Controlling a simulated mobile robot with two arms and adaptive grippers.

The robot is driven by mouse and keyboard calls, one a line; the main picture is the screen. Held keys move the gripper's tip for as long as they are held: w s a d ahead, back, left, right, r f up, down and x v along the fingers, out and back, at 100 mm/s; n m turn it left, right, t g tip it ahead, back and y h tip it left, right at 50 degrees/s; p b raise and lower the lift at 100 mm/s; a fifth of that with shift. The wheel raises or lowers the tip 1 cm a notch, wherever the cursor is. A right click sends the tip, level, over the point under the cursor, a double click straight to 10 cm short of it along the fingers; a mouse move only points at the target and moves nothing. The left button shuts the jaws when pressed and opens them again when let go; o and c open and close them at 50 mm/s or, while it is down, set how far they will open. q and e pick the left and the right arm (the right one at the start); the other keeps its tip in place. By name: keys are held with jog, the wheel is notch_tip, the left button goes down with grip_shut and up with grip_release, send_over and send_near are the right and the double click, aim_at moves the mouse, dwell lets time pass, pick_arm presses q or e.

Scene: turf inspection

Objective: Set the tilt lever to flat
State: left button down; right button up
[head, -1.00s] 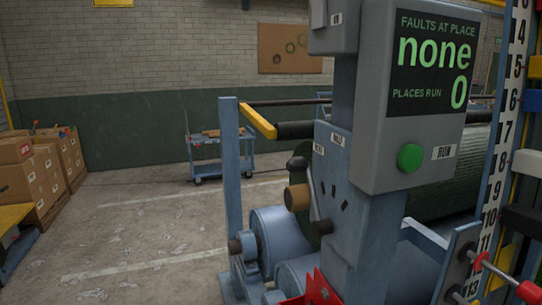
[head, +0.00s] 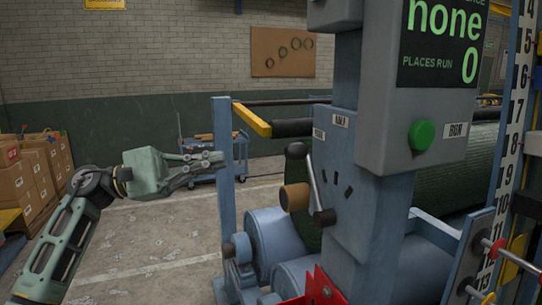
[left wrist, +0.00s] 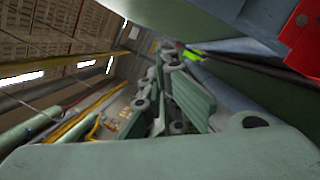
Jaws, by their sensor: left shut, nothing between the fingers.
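The tilt lever seems to be the thin metal rod (head: 315,185) on the side of the blue machine post. It rises from a dark pivot and leans slightly left, with a dark rounded shape near its top. A brown cylindrical knob (head: 294,197) sits left of the pivot. Several dark marks lie to the right, and the small labels above are too small to read. My left gripper (head: 220,160) is shut and empty, pointing right, apart from the lever and to its left. Its fingers (left wrist: 180,100) also show in the left wrist view. My right gripper is not in view.
A grey panel (head: 398,110) with a green RUN button (head: 422,134) overhangs the post. A blue upright (head: 226,190) with a yellow bar (head: 250,120) stands between my gripper and the lever. A blue cart (head: 240,165) and boxes (head: 30,180) are behind.

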pick_arm(q)
jog(key=s+d+r+m+p, duration=0.2)
jog(key=d+p, duration=0.1)
jog(key=d, duration=0.2)
jog(key=s+d+r+m+g+y+p, duration=0.1)
jog(key=s+d+r+m+p, duration=0.1)
jog(key=d, duration=0.4)
jog(key=shift+s+d+p, duration=0.3)
jog(key=shift+s+p, duration=0.15)
jog(key=shift+p, duration=0.6)
jog(key=shift+f, duration=0.1)
